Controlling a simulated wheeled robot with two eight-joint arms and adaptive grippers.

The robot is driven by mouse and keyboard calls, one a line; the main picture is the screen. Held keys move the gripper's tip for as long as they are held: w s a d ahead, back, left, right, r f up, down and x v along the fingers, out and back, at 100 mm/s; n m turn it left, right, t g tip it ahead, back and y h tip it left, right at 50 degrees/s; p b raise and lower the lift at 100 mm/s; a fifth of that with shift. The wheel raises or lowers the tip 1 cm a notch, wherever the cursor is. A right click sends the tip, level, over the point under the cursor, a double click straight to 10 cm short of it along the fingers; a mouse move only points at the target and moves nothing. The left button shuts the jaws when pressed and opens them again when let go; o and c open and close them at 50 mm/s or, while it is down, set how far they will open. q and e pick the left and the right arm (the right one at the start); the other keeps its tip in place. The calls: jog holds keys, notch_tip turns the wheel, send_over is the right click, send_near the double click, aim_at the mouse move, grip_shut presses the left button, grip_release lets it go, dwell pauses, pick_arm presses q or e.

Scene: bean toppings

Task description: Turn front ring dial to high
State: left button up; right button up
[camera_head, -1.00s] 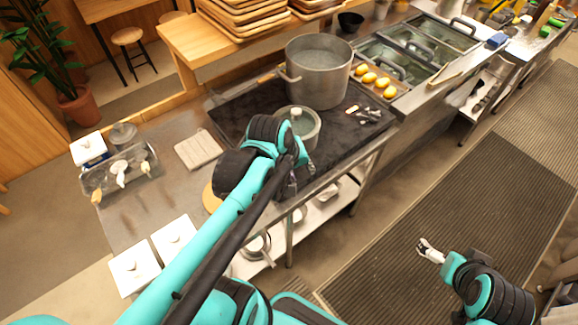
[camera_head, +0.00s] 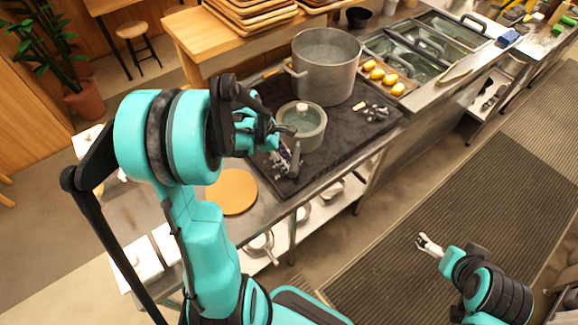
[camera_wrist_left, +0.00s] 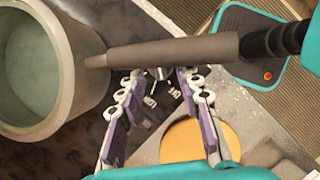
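A small metallic knob, which looks like the dial (camera_wrist_left: 158,73), shows near the fingertips, partly hidden under a grey handle-like bar (camera_wrist_left: 170,50). Its setting cannot be read, and contact cannot be told. White markings show on the dark surface. My right gripper (camera_head: 429,245) hangs over the floor mat, away from the cooktop; its opening is too small to judge.
A large metal stockpot (camera_head: 326,68) stands at the back of the cooktop. Other controls (camera_head: 374,111) sit at its right, near a tray of yellow items (camera_head: 384,77). A round wooden board (camera_head: 232,192) lies left of the cooktop.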

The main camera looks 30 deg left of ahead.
pick_arm(q)
jog(key=shift+x, duration=1.5)
grip_shut()
jog(key=shift+b, duration=0.3)
jog(key=shift+w+a+f+m+g+b, duration=0.15)
jog(key=shift+m+g+b, duration=0.3)
jog(key=shift+m, duration=0.75)
jog(key=shift+m+g+h, duration=0.3)
jog(key=shift+m+g, duration=0.15)
jog(key=shift+m, duration=0.65)
